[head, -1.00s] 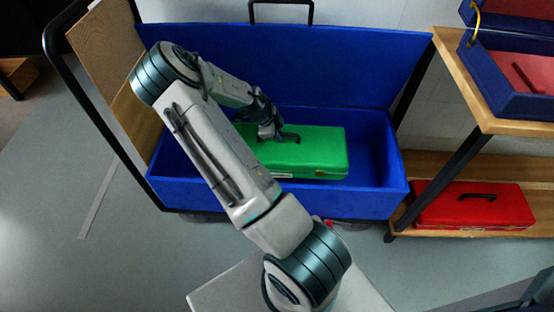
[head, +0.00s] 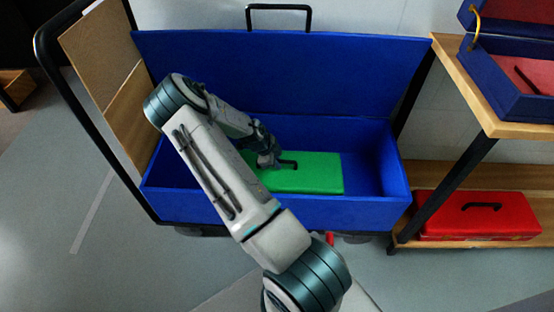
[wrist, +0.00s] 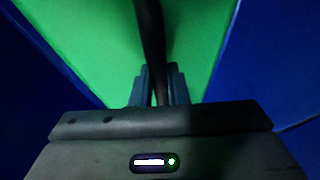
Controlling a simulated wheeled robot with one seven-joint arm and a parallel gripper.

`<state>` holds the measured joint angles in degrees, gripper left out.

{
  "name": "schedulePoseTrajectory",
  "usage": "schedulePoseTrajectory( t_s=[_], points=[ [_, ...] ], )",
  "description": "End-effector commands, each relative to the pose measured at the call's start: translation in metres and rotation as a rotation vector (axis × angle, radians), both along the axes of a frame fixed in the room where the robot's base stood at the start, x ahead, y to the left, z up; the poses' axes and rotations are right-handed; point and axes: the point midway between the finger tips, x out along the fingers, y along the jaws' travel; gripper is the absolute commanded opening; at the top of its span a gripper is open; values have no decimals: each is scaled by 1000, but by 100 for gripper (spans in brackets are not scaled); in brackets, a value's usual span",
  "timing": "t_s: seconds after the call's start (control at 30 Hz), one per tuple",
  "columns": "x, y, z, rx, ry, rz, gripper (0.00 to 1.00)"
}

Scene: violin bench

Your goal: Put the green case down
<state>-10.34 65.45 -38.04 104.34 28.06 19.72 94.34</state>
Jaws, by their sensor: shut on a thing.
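The green case (head: 318,174) is inside the large blue open-topped box, low between its walls. My gripper (head: 272,164) is at the black handle on top of the case. In the wrist view the fingers (wrist: 159,88) are shut on the dark handle (wrist: 150,40), with the green lid (wrist: 90,35) below. The front wall of the blue box (head: 230,212) hides the case's lower part, and my arm covers its left end. I cannot tell whether the case touches the box floor.
The blue lid (head: 330,75) stands open at the back. Free room shows inside the box right of the case. A wooden shelf (head: 440,175) at right holds a red case (head: 475,222); an open blue case (head: 515,95) stands above it.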

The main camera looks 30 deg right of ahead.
Motion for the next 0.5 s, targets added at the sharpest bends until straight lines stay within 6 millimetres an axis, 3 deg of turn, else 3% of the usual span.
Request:
schedulePoseTrajectory(
  t_s=[0.17, 0.2, 0.27, 0.5],
  points=[
    [1, -1, 0, -2, -2, 0, 0],
    [0, 0, -2, 0, 0, 0, 20],
    [0, 0, -1, 0, 0, 0, 36],
    [0, 0, -1, 1, 1, 0, 36]
  ],
)
